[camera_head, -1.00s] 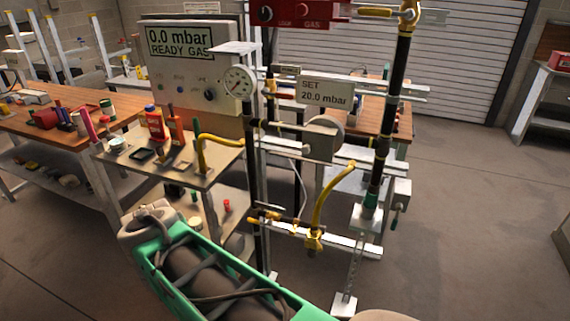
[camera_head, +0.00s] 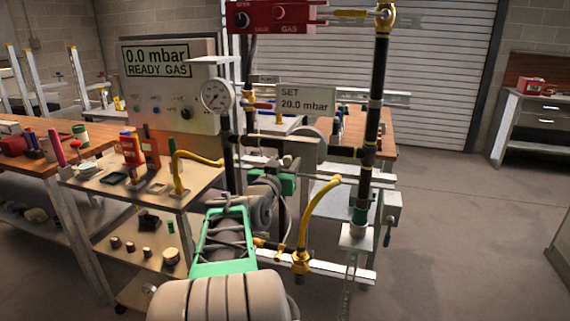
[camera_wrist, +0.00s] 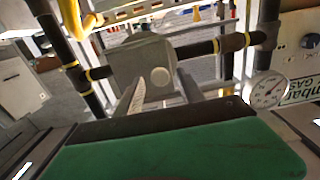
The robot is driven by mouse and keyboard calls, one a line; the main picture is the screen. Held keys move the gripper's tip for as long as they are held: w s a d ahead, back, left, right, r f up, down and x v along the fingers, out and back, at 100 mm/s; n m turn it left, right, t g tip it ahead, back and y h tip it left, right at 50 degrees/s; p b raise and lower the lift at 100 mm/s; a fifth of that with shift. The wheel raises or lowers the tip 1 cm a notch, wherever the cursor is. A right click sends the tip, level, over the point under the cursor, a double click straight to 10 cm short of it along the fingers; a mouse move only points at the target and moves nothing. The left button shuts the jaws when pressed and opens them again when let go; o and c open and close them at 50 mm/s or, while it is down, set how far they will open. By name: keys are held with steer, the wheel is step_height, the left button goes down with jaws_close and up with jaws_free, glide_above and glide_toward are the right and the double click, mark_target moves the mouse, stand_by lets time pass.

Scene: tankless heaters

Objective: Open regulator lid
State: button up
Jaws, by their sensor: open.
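The regulator (camera_head: 308,147) is a grey body with a rounded part, set in the dark pipe run below the SET 20.0 mbar sign. In the wrist view the grey regulator (camera_wrist: 140,62) is straight ahead, with a pale round disc (camera_wrist: 160,77) on its near face. I cannot make out a separate lid edge. My gripper (camera_wrist: 160,84) is open and empty, its two fingers pointing at the regulator's lower part. Contact cannot be told. In the head view my gripper is just below the regulator, its fingers mostly hidden behind my arm.
A pressure gauge (camera_head: 216,96) and a panel reading 0.0 mbar (camera_head: 157,62) stand left of the regulator. A yellow hose (camera_head: 305,225) and a vertical pipe (camera_head: 375,110) are close on the right. A cart (camera_head: 150,190) with bottles is at left. Floor at right is clear.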

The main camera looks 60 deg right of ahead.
jaws_close()
stand_by(0.5)
stand_by(0.9)
